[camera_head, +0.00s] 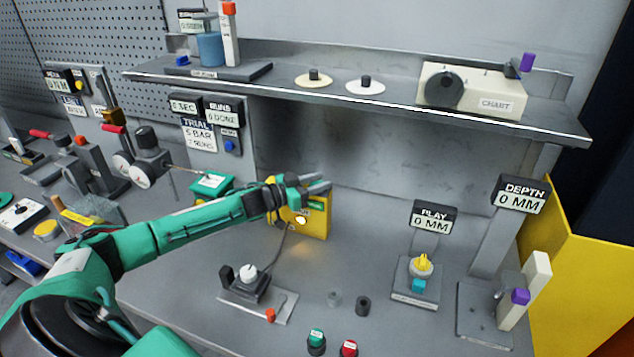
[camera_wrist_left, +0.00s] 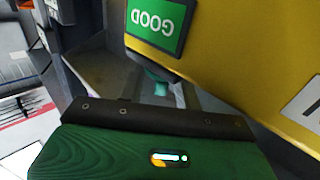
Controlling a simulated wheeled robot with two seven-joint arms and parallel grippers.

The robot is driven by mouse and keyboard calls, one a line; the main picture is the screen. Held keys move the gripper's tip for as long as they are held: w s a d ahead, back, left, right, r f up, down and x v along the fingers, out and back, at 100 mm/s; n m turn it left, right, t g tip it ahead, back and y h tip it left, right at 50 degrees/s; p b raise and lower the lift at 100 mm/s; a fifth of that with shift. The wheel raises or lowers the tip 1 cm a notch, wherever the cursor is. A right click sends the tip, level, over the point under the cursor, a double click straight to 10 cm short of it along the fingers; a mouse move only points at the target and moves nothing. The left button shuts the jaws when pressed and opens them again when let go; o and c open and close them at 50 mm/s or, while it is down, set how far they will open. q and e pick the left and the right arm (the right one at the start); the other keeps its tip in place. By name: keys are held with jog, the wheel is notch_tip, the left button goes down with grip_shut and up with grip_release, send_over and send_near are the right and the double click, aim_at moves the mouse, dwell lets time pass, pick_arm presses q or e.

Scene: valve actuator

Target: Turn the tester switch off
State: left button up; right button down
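The tester appears to be the yellow box (camera_head: 318,226) standing on the bench in the middle of the head view, with a bright glowing spot on its front. In the left wrist view its yellow face (camera_wrist_left: 235,70) fills the upper right, with a green screen (camera_wrist_left: 160,25) reading GOOD upside down. My left gripper (camera_head: 318,187) is at the top of the box and covers part of it; contact cannot be told. Its fingers look close together, but their opening is unclear. The switch is not clearly visible. My right gripper is out of view.
A small device with a white knob (camera_head: 247,275) stands in front of the tester. A green-topped box (camera_head: 211,184) is behind my left arm. The PLAY (camera_head: 416,282) and DEPTH (camera_head: 485,312) stations stand at right. A shelf (camera_head: 400,106) overhangs the bench.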

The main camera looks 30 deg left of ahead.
pick_arm(q)
grip_shut()
